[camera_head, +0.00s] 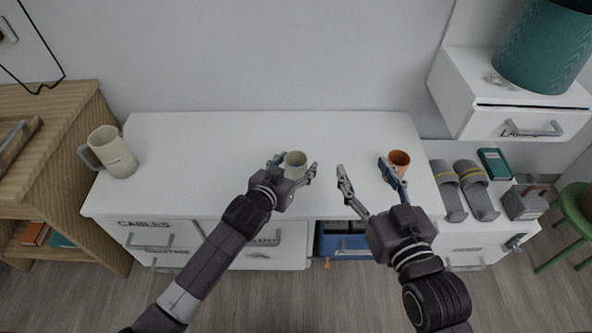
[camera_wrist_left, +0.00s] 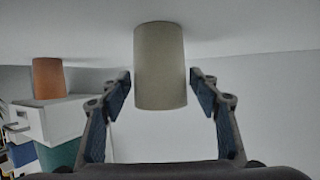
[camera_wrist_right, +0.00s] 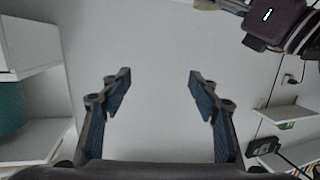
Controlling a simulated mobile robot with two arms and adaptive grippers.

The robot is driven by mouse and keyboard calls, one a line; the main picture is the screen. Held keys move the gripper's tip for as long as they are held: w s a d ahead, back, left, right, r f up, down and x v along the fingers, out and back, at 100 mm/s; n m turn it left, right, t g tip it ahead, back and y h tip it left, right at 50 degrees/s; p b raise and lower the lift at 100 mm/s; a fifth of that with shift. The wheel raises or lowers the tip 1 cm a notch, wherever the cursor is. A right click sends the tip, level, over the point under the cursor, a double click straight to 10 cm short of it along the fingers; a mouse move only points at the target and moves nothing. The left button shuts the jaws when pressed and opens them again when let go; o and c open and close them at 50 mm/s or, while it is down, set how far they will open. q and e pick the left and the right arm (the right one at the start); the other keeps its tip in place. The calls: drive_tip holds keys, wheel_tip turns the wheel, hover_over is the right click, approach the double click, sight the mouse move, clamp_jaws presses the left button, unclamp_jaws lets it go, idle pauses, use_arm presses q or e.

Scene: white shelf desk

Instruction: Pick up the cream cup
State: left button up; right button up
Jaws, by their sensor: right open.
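The cream cup (camera_head: 295,161) stands upright on the white desk top (camera_head: 230,135). My left gripper (camera_head: 294,167) is open with its fingers on either side of the cup. In the left wrist view the cup (camera_wrist_left: 160,65) is between and just beyond the fingertips (camera_wrist_left: 160,78), with a gap on each side. My right gripper (camera_head: 364,167) is open and empty, to the right over the desk. The right wrist view shows nothing between its fingers (camera_wrist_right: 160,78).
An orange cup (camera_head: 399,160) stands near the right gripper's right finger. A large cream mug (camera_head: 112,152) is at the desk's left end. Grey slippers (camera_head: 472,188) and a teal book (camera_head: 495,163) lie on the lower right surface. The back of the desk is clear.

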use_arm(q)
drive_tip(key=c, duration=1)
drive_tip(key=shift+c, duration=1)
drive_tip(key=shift+r, duration=0.2)
